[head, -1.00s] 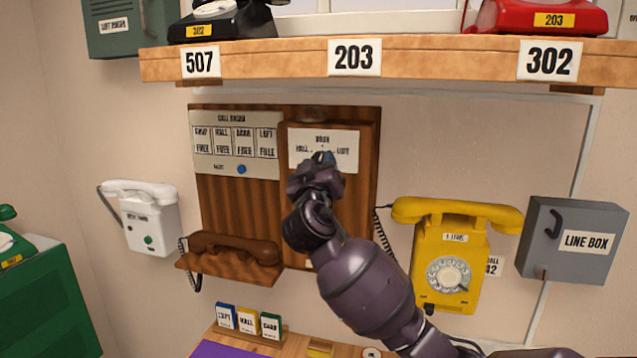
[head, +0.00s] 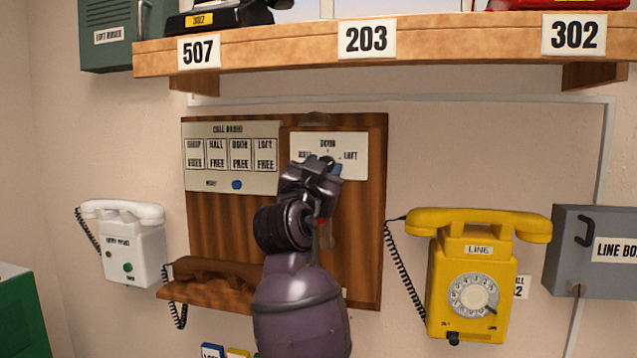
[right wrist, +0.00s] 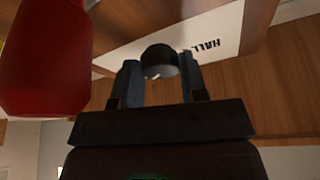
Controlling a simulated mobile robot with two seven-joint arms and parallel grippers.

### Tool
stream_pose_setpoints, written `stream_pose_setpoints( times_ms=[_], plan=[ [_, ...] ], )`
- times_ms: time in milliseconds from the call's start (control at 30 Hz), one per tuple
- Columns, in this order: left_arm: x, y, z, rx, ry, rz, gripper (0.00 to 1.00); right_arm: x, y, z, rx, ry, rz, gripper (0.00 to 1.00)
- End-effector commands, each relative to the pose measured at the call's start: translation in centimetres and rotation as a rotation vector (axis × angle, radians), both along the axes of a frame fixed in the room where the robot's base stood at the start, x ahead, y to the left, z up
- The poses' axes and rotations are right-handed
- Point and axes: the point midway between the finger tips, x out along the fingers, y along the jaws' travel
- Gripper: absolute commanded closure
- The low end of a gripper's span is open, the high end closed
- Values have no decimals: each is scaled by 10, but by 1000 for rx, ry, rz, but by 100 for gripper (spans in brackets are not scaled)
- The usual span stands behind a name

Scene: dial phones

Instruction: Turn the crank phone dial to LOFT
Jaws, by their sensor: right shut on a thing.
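The crank phone is a wooden board (head: 363,230) on the wall, with a white dial plate (head: 355,148) lettered DOOR at the top and LOFT at the right; the left word is mostly covered. The dark round dial knob (right wrist: 158,61) shows between my right gripper's fingers in the right wrist view, with HALL lettered on the plate beside it. My right gripper (head: 318,165) is shut on the knob, in front of the plate, and hides most of it in the head view. The pointer's direction is hidden. My left gripper is not in view.
A call board (head: 231,157) is left of the plate, above a brown handset (head: 215,272). A white phone (head: 130,245) hangs left, a yellow phone (head: 474,275) right, a grey line box (head: 600,250) farther right. A wooden shelf (head: 280,62) runs above. A red part (right wrist: 42,60) shows close by in the wrist view.

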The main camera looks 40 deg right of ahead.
Motion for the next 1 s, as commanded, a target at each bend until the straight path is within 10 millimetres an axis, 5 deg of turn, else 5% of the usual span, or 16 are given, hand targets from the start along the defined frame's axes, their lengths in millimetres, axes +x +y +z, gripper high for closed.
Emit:
stream_pose_setpoints(
  times_ms=[700, 733, 867, 1000],
  plan=[
    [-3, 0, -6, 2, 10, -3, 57, 0, 0, -1, 52, -56, 0, 84],
    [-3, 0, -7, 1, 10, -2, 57, 0, 0, -1, 52, -56, 0, 58],
    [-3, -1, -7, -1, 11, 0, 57, 0, 0, 0, 51, -56, 1, 38],
    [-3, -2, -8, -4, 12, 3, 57, 0, 0, 0, 50, -57, 0, 35]
  ],
)
